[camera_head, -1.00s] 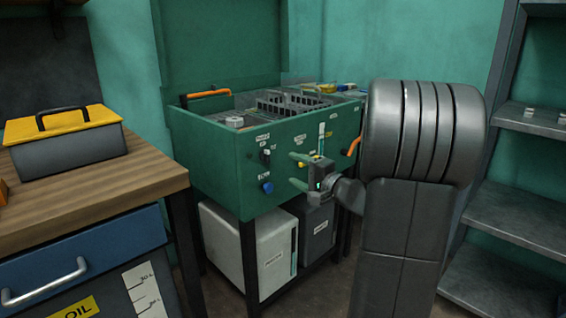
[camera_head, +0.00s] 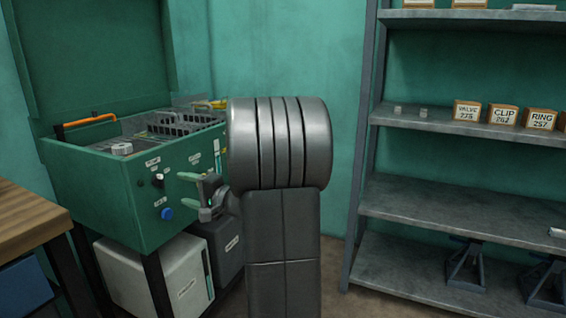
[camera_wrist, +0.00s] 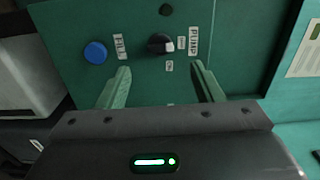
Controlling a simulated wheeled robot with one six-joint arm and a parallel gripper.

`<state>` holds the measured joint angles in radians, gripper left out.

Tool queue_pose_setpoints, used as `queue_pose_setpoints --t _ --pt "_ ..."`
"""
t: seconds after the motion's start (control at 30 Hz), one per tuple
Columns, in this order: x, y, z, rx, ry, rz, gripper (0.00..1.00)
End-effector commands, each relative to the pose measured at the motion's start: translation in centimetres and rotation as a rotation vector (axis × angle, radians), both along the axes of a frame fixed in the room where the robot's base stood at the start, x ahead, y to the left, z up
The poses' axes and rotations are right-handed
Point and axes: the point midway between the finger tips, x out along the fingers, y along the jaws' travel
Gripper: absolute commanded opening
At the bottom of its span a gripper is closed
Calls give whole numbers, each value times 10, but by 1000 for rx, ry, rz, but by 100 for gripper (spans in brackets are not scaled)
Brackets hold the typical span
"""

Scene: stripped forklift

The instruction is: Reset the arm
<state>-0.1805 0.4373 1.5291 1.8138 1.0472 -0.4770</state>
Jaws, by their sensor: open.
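My gripper (camera_head: 194,192) is open and empty, in front of the green machine's front panel (camera_head: 112,210). In the wrist view its two green fingers (camera_wrist: 161,72) stand apart, with the black PUMP knob (camera_wrist: 160,43) beyond the space between them. I cannot tell whether the fingertips touch the panel. A blue FILL button (camera_wrist: 95,52) is left of the fingers. My grey arm stands upright in the middle of the head view and hides the machine's right end.
A wooden workbench (camera_head: 32,212) is at the left. A grey box (camera_head: 150,275) sits under the machine. At the right, grey shelves (camera_head: 440,200) hold labelled boxes, VALVE (camera_head: 467,111), CLIP (camera_head: 504,115) and RING (camera_head: 540,119), with dark stands (camera_head: 466,265) below.

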Motion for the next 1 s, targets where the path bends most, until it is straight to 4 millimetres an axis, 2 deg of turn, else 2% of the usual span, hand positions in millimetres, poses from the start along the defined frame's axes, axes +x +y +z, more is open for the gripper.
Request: queue_pose_setpoints --t 0.03,0.23,0.5,0.63,1.0 --pt "4 11 -2 0 0 4 60" --pt "18 47 -2 0 0 4 60" --pt "32 80 0 1 0 1 60" --pt "35 85 0 0 1 -1 60" --pt "35 84 0 2 5 -1 60"
